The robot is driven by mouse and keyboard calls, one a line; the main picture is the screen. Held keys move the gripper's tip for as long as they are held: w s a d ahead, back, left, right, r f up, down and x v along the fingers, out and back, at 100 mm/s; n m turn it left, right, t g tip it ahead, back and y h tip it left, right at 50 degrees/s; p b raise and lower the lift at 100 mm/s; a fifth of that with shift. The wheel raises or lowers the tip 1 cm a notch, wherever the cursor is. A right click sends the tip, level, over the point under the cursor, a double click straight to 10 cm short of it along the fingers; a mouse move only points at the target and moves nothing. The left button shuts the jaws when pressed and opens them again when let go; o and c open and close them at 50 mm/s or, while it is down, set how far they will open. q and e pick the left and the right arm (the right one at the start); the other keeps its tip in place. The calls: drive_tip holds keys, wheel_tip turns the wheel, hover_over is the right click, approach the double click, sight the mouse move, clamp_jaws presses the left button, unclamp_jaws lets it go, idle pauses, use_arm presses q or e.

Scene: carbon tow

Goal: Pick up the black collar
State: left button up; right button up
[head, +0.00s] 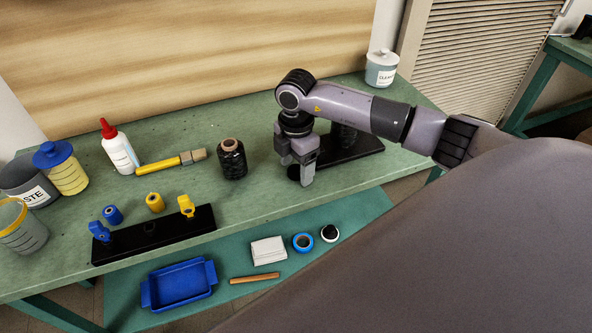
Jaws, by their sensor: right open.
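My right gripper (296,170) points down over the green table, right of the black spool. Its jaws are open, with one finger in front on the right and the other behind on the left. A small dark round thing (293,173), which looks like the black collar, shows low between the fingers. It is partly hidden by them, and I cannot tell whether they touch it. A blue collar (113,214) and a yellow collar (155,202) stand on the table at the left. My left gripper is not in view.
A black spool (232,160) stands left of my right gripper. A dark stand (352,150) is behind it on the right. A black rack (150,237) with blue and yellow clips is at the front left. A glue bottle (119,152) and jars stand farther left.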

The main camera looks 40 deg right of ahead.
drive_tip(key=c, duration=1.2)
drive_tip(key=shift+r, duration=0.15)
